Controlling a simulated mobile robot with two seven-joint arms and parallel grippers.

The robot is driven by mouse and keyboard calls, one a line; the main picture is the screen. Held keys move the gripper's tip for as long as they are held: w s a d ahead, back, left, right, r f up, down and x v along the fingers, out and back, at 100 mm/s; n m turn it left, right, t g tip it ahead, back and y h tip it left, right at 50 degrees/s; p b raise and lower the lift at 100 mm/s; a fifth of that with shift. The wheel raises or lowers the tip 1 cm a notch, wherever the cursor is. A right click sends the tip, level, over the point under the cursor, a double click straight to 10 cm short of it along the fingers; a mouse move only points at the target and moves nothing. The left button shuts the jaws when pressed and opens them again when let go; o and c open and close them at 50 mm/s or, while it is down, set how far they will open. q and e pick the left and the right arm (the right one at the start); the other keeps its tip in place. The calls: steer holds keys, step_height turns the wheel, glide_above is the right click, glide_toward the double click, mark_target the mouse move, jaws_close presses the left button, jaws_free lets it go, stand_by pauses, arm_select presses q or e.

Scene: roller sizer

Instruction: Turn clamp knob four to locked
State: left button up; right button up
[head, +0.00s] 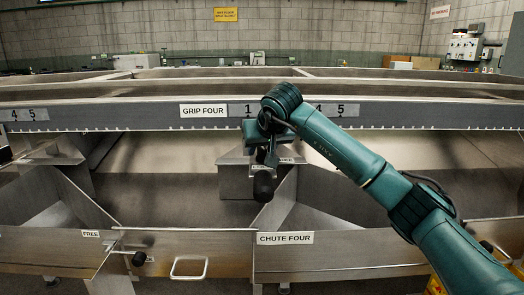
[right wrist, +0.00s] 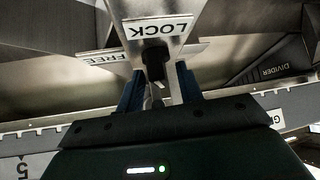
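Under the GRIP FOUR label (head: 203,110), a black clamp knob (head: 264,185) hangs in front of a metal bracket. In the right wrist view the knob (right wrist: 155,57) lies between a LOCK label (right wrist: 161,29) and a FREE label (right wrist: 106,56), which appear upside down. My right gripper (head: 268,156) is just above the knob in the head view. In the right wrist view its two blue fingers (right wrist: 158,82) are apart, one on each side of the knob's line; I cannot tell whether they touch it. The gripper partly hides the bracket. My left gripper is not in view.
A long metal rail (head: 90,113) with number plates runs across above the bracket. Below are sloping chute walls, a CHUTE FOUR panel (head: 370,254), a handle (head: 189,267) and another black knob (head: 139,258) near a FREE label (head: 90,233). A DIVIDER label (right wrist: 274,70) shows in the wrist view.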

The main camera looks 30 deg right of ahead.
steer(key=shift+w+f, duration=0.1)
steer(key=shift+c, duration=0.2)
jaws_close()
steer(key=shift+r+p, duration=0.2)
steer(key=shift+p, duration=0.2)
steer(key=shift+r+m+h+p, duration=0.2)
steer(key=shift+m+h+p, duration=0.5)
steer(key=shift+p, duration=0.45)
steer(key=shift+f+m+g+h+p, duration=0.2)
steer(key=shift+m+g+h+p, duration=0.1)
steer(key=shift+m+p, duration=0.4)
steer(key=shift+f, duration=0.2)
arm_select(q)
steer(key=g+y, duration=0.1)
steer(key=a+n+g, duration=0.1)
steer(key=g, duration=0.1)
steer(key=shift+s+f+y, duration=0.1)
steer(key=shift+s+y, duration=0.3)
